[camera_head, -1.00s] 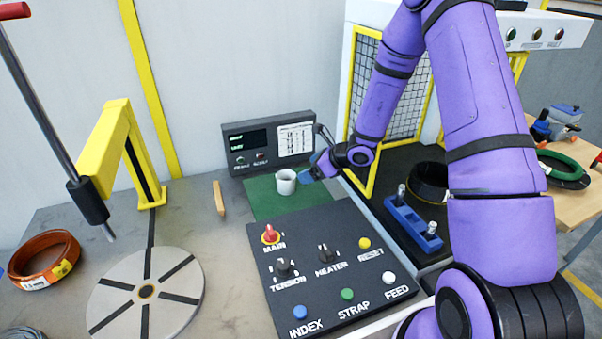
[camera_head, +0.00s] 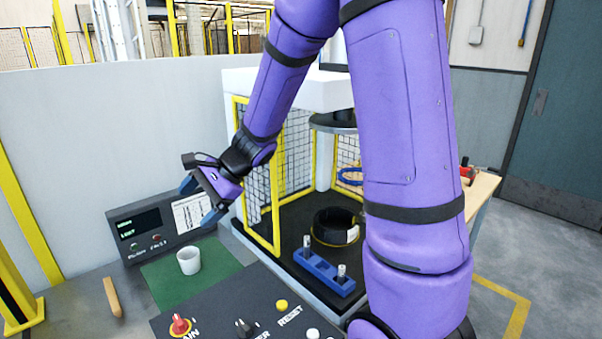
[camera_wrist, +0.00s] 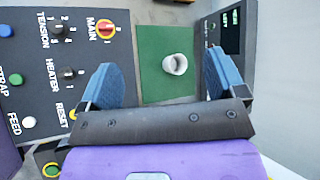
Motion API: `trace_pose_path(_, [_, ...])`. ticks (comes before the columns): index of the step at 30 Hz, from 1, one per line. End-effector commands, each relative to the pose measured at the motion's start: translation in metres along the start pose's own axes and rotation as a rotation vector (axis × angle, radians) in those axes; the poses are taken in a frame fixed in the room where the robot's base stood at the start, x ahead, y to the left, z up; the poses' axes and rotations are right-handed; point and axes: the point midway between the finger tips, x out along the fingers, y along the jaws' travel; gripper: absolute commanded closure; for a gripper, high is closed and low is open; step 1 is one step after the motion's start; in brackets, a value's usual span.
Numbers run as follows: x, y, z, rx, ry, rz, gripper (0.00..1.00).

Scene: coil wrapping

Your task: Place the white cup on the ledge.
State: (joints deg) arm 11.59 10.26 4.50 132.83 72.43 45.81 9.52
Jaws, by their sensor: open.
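The white cup (camera_head: 189,260) stands upright on the green mat (camera_head: 160,283), in front of the display box. It also shows in the wrist view (camera_wrist: 175,64), on the mat beyond my fingers and between their lines. My gripper (camera_head: 199,203) is open and empty, raised above and apart from the cup, near the top of the display box. Its two blue fingers are spread wide in the wrist view (camera_wrist: 160,66). I cannot tell which surface is the ledge.
The dark display box (camera_head: 140,232) stands behind the mat. The control panel (camera_head: 225,310) with knobs and buttons lies in front. A wooden strip (camera_head: 112,297) lies left. To the right are a yellow-framed mesh guard (camera_head: 262,195), a blue holder (camera_head: 323,271) and a dark coil (camera_head: 333,228).

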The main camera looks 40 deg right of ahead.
Motion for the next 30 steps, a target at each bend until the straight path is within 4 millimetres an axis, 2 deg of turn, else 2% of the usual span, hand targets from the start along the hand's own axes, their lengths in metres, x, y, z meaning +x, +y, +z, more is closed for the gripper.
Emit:
trace_pose_path(1, [-0.011, 0.003, 0.014, -0.073, 0.010, 0.016, 0.11])
trace_pose_path(6, [-0.044, 0.022, 0.051, -0.315, 0.049, 0.095, 0.11])
trace_pose_path(15, [-0.102, 0.066, 0.097, -0.717, 0.154, 0.239, 0.11])
trace_pose_path(21, [-0.141, 0.098, 0.116, -0.964, 0.252, 0.339, 0.11])
trace_pose_path(30, [-0.197, 0.142, 0.128, -1.279, 0.432, 0.492, 0.11])
